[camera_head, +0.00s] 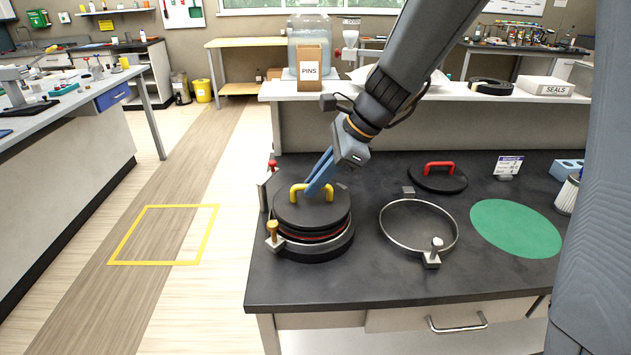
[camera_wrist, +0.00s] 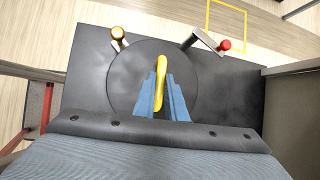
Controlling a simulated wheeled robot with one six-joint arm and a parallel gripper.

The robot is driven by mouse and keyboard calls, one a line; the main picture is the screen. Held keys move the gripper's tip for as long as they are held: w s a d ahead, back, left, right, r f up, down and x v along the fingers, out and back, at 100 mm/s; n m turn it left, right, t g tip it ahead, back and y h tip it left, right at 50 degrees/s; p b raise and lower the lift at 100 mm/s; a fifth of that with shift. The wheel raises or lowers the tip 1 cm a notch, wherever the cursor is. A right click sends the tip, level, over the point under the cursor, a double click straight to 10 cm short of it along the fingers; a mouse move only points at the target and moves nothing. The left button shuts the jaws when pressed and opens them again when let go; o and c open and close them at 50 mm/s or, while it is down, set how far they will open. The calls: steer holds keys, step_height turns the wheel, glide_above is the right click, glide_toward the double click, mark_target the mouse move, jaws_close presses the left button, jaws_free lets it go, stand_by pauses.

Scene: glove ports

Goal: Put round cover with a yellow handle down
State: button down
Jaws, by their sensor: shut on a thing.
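The round black cover (camera_head: 325,212) has a yellow handle (camera_head: 297,192). My gripper (camera_head: 318,182) has blue fingers shut on that handle. In the wrist view, the fingers (camera_wrist: 162,90) lie on both sides of the yellow handle (camera_wrist: 160,66), and the cover (camera_wrist: 128,75) spreads out flat beneath them. In the head view the cover is roughly level over a round port (camera_head: 318,251) with a red seal line and clamps at its rim. I cannot tell whether the cover touches the port or hangs just above it.
A ring clamp (camera_head: 381,229) lies right of the port on the dark worktop (camera_head: 367,287). Behind it is a black cover with a red handle (camera_head: 439,168). A green round patch (camera_head: 515,228) is at right. A PINS box (camera_head: 309,70) and SEALS box (camera_head: 545,87) stand on the rear shelf.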

steer(key=shift+f, duration=0.3)
steer(key=c, duration=1.8)
jaws_free()
steer(key=shift+r, duration=0.3)
steer(key=b+v, duration=0.2)
steer(key=v, duration=0.9)
steer(key=s+d+f+n+h, duration=0.2)
steer(key=s+d+f+n, duration=0.1)
steer(key=s+f+n, duration=0.1)
steer(key=s+d+f+n+h, duration=0.2)
steer(key=s+d+f+n, duration=0.1)
steer(key=s+f+n, duration=0.2)
steer(key=s+d+f+n+h, duration=0.2)
steer(key=s+d+f+n, duration=0.1)
steer(key=f+n, duration=0.5)
steer(key=shift+s+d+f+g, duration=0.1)
steer(key=shift+s+f+g, duration=0.35)
steer(key=shift+s, duration=0.2)
steer(key=shift+s+d+f+n, duration=0.1)
steer(key=shift+s+f+n, duration=0.15)
steer(key=shift+n, duration=0.35)
